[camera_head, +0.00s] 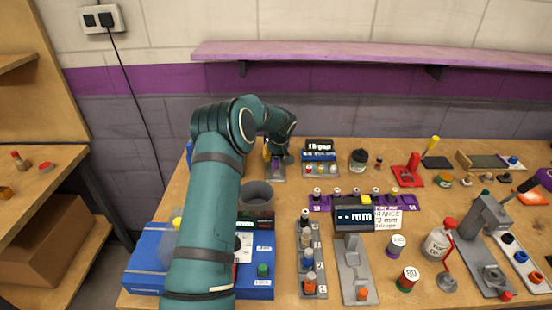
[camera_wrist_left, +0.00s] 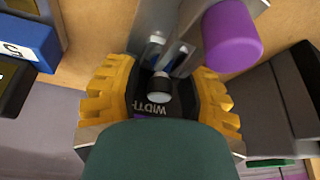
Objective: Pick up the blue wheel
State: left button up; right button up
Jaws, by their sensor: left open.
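My left gripper (camera_head: 270,156) is at the back of the table, beside a grey fixture (camera_head: 278,172); my arm hides part of it. In the wrist view its yellow fingers (camera_wrist_left: 160,100) are open on either side of a small black cylinder with a pale end (camera_wrist_left: 159,86). Small blue parts (camera_wrist_left: 155,45) show behind it between grey rails. I cannot tell whether any of these is the blue wheel. In the head view, a small blue round piece (camera_head: 521,257) sits in a pale tray (camera_head: 514,247) at the far right, between a black and an orange piece. My right gripper is not in view.
A purple knob (camera_wrist_left: 232,37) stands close to the fingers. A blue box (camera_head: 148,262) lies under my arm. A purple shelf (camera_head: 380,54) overhangs the back.

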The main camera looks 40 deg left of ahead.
pick_arm(q)
grip_shut()
